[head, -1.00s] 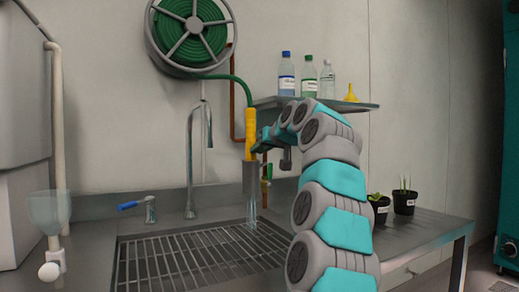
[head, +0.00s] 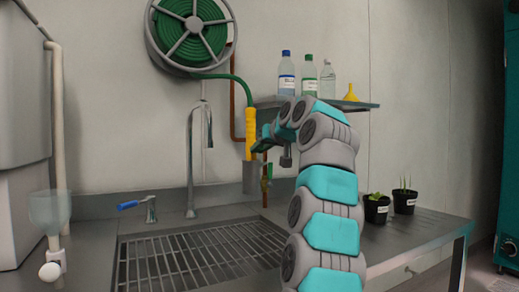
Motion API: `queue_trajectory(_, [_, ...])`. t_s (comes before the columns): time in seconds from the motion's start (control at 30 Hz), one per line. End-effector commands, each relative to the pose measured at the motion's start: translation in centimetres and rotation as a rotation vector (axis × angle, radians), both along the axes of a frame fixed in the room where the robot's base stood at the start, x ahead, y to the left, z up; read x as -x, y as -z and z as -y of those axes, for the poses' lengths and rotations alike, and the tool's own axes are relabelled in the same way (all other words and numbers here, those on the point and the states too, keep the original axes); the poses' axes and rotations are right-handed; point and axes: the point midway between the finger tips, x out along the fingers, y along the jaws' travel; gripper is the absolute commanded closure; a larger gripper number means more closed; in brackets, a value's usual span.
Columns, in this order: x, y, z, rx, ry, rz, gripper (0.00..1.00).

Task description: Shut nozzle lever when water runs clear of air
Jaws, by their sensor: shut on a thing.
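The hose nozzle has a yellow grip (head: 250,132) and a grey lower end (head: 250,178). It hangs upright, pointing down over the grated sink, with a green hose (head: 240,84) running into its top. My gripper (head: 258,147) is shut on the nozzle near the bottom of the yellow grip, reaching in from the right. The lever cannot be made out; the fingers and their small size hide it. No water shows below the nozzle.
The sink grate (head: 200,255) lies below. A tall faucet (head: 190,165) and a blue-handled tap (head: 135,205) stand left. A shelf (head: 330,104) with bottles and a yellow funnel is behind my arm. Potted plants (head: 376,209) stand on the right counter.

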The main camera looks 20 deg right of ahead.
Motion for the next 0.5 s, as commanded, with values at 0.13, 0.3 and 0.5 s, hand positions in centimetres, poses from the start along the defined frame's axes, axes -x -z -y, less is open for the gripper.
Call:
queue_trajectory(0.13, [-0.05, 0.13, 0.00, 0.000, 0.000, -0.002, 0.67])
queue_trajectory(0.3, [-0.04, 0.07, 0.00, 0.000, 0.000, -0.001, 0.51])
queue_trajectory(0.5, [-0.02, 0.03, 0.00, 0.000, 0.000, 0.000, 0.51])
